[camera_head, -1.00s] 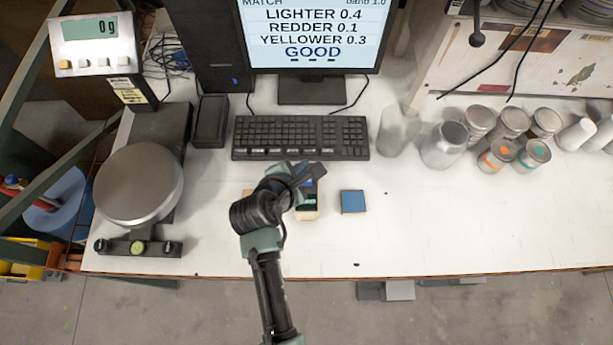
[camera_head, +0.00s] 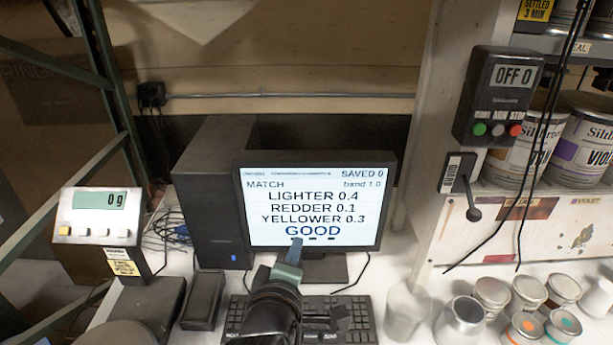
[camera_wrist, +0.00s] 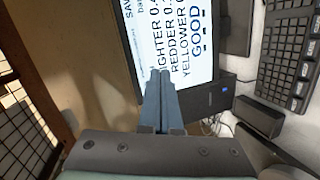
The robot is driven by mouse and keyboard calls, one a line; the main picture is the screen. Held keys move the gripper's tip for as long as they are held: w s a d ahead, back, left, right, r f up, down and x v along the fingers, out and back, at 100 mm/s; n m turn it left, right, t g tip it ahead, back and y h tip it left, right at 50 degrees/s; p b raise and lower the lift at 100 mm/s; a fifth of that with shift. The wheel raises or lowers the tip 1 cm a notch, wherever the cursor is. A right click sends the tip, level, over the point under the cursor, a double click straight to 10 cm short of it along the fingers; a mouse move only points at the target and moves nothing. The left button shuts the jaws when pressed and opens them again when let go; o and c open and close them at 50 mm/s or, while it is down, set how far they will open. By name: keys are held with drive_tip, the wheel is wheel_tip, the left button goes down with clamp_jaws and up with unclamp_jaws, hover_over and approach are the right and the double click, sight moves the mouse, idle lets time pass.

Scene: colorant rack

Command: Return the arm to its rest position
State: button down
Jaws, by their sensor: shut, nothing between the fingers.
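My arm rises from the bottom of the head view, in front of the keyboard (camera_head: 340,315) and the monitor (camera_head: 312,205). My gripper (camera_head: 296,248) is raised in front of the monitor's lower edge, its tip over the bottom of the screen. In the wrist view my gripper's two fingers (camera_wrist: 161,80) lie together, shut with nothing between them, and overlap the screen (camera_wrist: 178,45). The screen reads MATCH and GOOD.
A scale with a 0 g display (camera_head: 95,229) stands at the left. A black computer tower (camera_head: 215,190) is left of the monitor. Several cans and a metal cup (camera_head: 460,322) stand at the right. A control box (camera_head: 500,97) hangs on the shelf post.

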wheel_tip(320, 180, up, 13)
drive_tip(key=m+t+b, duration=0.3)
drive_tip(key=m+t, duration=0.2)
drive_tip(key=s+d+r+m+t+y+b, duration=0.1)
drive_tip(key=s+r+m+t, duration=0.3)
drive_tip(key=s+r, duration=0.4)
drive_tip(key=s+d+r+m+t+y+b, duration=0.1)
drive_tip(key=s+r+m+t+b, duration=0.3)
drive_tip(key=s+r, duration=0.4)
wheel_tip(320, 180, up, 5)
drive_tip(key=shift+s+r+m, duration=0.15)
drive_tip(key=shift+r+m, duration=0.05)
drive_tip(key=shift+m, duration=0.3)
drive_tip(key=c, duration=1.5)
unclamp_jaws()
drive_tip(key=shift+c, duration=0.2)
